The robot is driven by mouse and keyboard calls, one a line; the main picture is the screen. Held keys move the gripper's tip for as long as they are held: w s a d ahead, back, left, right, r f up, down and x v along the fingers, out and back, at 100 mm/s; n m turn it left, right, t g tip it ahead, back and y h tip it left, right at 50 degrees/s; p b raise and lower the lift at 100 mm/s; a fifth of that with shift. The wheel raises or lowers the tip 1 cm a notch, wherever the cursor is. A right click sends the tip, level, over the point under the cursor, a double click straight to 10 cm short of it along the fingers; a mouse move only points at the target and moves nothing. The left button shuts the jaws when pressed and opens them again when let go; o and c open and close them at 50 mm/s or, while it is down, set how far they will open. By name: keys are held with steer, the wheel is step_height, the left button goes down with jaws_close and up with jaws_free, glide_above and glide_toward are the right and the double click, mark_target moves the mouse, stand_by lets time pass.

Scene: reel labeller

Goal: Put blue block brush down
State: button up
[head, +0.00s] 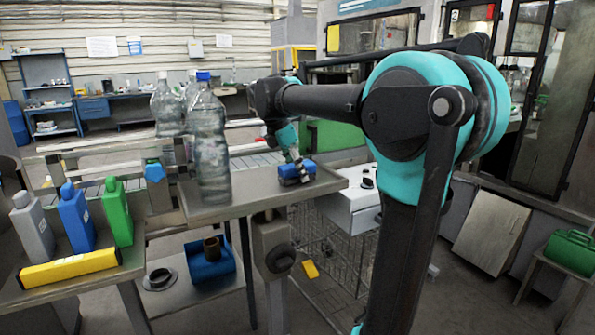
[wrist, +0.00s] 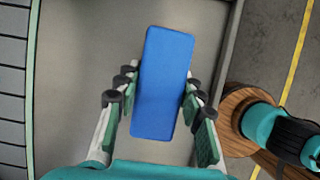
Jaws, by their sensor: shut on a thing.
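The blue block brush (head: 293,174) is at the right end of the grey metal table (head: 240,200) in the head view, at or just above its top; I cannot tell if it touches. My gripper (head: 302,169) reaches down over it. In the wrist view the brush (wrist: 163,84) shows as a plain blue rectangle, tilted slightly, between the two fingers of my gripper (wrist: 160,112). The gripper is shut on the brush. The brush's underside is hidden.
Large clear bottles (head: 208,140) stand on the table left of the brush. A white box (head: 352,200) is just right of the table end. Grey, blue and green bottles and a yellow bar (head: 70,268) are on the front left table. Bare tabletop lies around the brush.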

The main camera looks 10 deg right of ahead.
steer(key=shift+f, duration=0.1)
steer(key=o, duration=1)
steer(key=v, duration=1.1)
steer(key=shift+a+r, duration=0.15)
steer(key=shift+r, duration=0.15)
steer(key=shift+a+r, duration=0.1)
steer(key=shift+r, duration=0.2)
